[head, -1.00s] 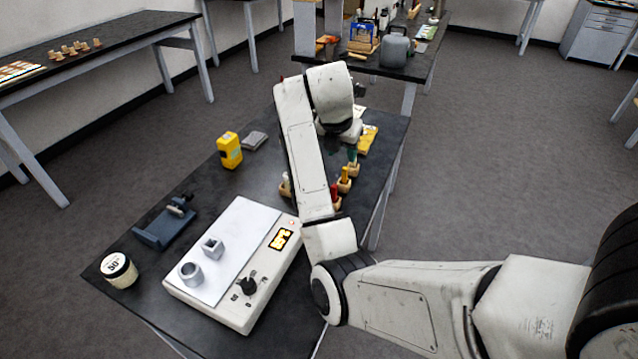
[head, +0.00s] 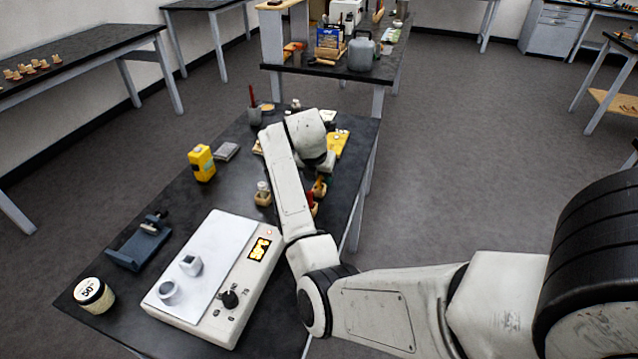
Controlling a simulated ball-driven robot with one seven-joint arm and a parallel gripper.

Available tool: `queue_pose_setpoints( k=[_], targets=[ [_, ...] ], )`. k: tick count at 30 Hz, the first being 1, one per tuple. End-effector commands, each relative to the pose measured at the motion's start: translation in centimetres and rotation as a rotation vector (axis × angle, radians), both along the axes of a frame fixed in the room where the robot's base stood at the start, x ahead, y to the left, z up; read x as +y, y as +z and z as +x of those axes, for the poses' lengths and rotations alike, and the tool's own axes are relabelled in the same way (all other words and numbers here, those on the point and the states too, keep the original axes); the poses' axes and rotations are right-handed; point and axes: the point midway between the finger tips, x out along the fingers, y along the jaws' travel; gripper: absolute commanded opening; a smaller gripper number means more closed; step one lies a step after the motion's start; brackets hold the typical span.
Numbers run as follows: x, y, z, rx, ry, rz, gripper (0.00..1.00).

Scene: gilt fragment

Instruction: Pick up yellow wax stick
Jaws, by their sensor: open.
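Several small coloured sticks stand in wooden holders on the right part of the dark table. An orange-yellow stick (head: 319,183), which looks like the yellow wax stick, stands upright beside a green one (head: 329,180) and a red one (head: 311,198). My gripper (head: 316,171) is open, just above and close to the coloured sticks. My arm hides most of it, and I cannot tell whether its fingers touch anything.
A hotplate (head: 205,310) with two small metal pieces stands on the near table. A yellow device (head: 202,163), a blue-grey tool (head: 140,247) and a white jar (head: 93,295) are to its left and behind. A yellow item (head: 338,144) and a dark cup (head: 254,116) lie farther back.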

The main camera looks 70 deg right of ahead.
Motion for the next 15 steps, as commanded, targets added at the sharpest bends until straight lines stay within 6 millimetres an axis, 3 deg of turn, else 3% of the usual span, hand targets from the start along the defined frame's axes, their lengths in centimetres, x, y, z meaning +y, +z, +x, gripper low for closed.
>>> queue_pose_setpoints(
  k=[6,15],
  targets=[
    [-0.04,-0.1,0.0,0.0,0.0,0.0,0.45],
    [-0.04,-0.07,0.0,0.0,-0.001,0.0,0.17]
  ],
)
